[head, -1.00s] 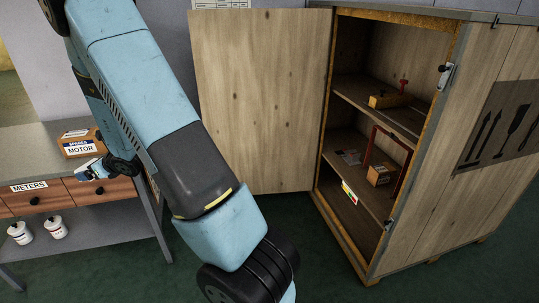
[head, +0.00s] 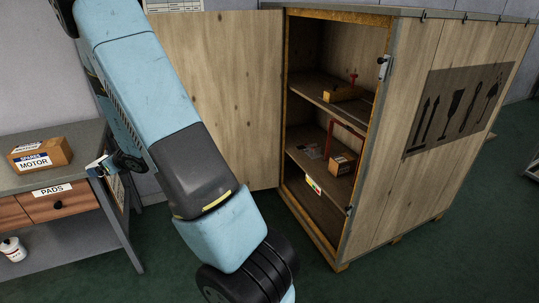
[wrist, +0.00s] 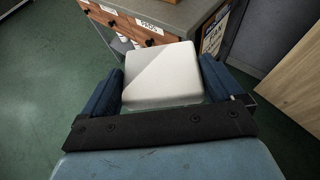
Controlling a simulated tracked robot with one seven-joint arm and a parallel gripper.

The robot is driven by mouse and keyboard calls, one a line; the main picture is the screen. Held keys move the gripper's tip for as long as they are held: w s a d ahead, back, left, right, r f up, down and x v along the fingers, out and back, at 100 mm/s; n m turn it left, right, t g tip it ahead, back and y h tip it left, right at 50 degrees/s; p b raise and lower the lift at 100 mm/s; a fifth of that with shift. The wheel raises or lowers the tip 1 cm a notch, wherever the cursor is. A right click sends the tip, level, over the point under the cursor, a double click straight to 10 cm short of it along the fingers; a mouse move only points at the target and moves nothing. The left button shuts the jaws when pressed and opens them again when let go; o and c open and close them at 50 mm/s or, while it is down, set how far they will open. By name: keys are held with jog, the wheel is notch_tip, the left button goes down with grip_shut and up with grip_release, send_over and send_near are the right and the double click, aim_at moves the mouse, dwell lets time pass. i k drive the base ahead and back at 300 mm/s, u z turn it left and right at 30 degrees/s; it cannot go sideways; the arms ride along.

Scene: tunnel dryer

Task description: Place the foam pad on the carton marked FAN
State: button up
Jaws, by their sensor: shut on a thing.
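The white foam pad (wrist: 160,75) sits between the two blue fingers of my gripper (wrist: 162,70) in the wrist view, and the gripper is shut on it.
The wooden crate (head: 425,170) stands at the right, its door (head: 222,100) swung open to the left. A carton marked MOTOR (head: 42,156) stands on the grey bench (head: 85,145), above a drawer labelled PADS (head: 60,203). Green floor is clear in front.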

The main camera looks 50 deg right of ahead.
aim_at(342, 157)
jog(key=u, duration=1.5)
jog(key=i, duration=0.15)
jog(key=z, duration=2.55)
